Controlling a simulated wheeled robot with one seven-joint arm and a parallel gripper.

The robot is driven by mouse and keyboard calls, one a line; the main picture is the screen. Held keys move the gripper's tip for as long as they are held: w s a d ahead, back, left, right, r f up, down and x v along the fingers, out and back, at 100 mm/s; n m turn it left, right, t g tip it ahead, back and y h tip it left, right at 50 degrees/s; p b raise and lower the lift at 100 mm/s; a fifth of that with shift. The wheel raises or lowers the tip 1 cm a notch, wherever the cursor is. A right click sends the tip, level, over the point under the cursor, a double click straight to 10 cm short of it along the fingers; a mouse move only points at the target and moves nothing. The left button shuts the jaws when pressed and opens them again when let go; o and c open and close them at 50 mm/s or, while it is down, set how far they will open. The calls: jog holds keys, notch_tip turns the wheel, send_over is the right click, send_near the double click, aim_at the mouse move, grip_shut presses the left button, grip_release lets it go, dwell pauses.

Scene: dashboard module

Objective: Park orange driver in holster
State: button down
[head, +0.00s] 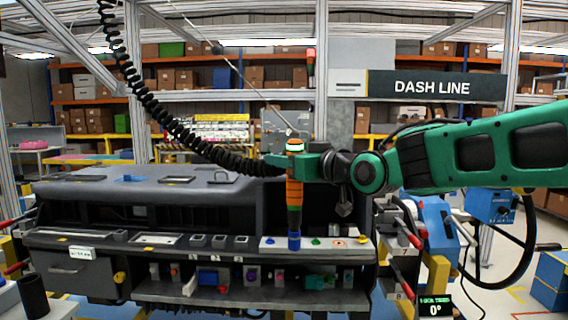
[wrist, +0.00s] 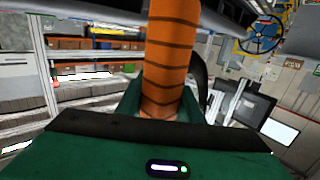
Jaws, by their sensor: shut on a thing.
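The orange driver (head: 294,192) hangs upright in my gripper (head: 291,164), with dark bands, a blue lower end and a green-and-white top. My gripper is shut around its upper body. The blue end shows in front of the pale button panel on the dashboard; I cannot tell whether it touches. In the wrist view the ribbed orange body (wrist: 170,55) rises from between the jaws. A dark open-topped cylinder (head: 33,297), possibly the holster, stands on a pale surface at the lower left, well apart from the driver.
The dark dashboard module (head: 130,200) fills the middle, with switches and small coloured parts along its front. A black coiled cord (head: 165,115) hangs from the upper left to the driver. Blue equipment (head: 435,225) and red-handled tools stand at right.

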jog(key=d+f+m+h, duration=0.4)
jog(key=d+f, duration=0.6)
jog(key=f, duration=0.7)
jog(key=d+f+m+t+h, duration=0.1)
jog(key=d+f+m+h, duration=0.4)
jog(key=f, duration=1.2)
jog(key=d+f+m+h, duration=0.4)
jog(key=d+f+h, duration=0.6)
jog(key=d+f, duration=0.6)
jog(key=shift+f, duration=0.9)
jog(key=shift+a+r, duration=0.1)
